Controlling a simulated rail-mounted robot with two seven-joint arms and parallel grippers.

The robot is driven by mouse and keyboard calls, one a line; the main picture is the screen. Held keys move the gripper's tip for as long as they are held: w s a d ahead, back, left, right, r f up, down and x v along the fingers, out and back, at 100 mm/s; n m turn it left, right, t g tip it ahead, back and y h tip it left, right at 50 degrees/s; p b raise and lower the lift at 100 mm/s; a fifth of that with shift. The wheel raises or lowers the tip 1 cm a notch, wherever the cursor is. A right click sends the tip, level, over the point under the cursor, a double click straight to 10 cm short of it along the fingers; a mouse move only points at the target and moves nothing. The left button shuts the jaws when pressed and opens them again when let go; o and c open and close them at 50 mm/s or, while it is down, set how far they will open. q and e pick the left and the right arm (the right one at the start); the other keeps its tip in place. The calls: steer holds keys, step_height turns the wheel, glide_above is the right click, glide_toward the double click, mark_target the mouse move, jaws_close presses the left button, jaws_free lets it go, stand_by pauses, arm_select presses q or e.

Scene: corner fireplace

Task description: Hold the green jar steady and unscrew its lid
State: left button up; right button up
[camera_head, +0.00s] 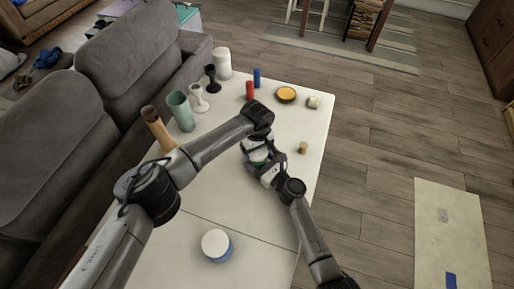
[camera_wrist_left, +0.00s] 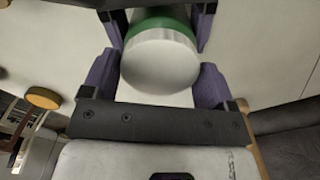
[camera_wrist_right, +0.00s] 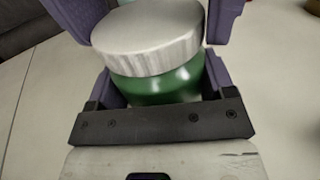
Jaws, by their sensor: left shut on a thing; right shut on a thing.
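The green jar (camera_head: 257,156) with its white ridged lid is above the white table, mostly hidden by my grippers in the head view. The right wrist view shows its green body (camera_wrist_right: 160,84) between the purple fingers of my right gripper (camera_wrist_right: 160,75), with the pale lid (camera_wrist_right: 148,35) on top. My right gripper is shut on the body. The left wrist view shows the lid (camera_wrist_left: 160,66) end-on between the fingers of my left gripper (camera_wrist_left: 157,78), with the green body behind it. My left gripper is shut on the lid.
On the white table (camera_head: 190,215), a blue jar with a white lid (camera_head: 216,246) stands near the front. Candles, holders and a teal vase (camera_head: 180,112) stand at the back left. An orange-topped disc (camera_head: 285,94) and a small tan piece (camera_head: 303,148) lie right. A grey sofa (camera_head: 135,60) borders the left.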

arm_select(q)
steer(key=n, duration=3.5)
steer(key=shift+r+n, duration=0.1)
steer(key=shift+n, duration=0.3)
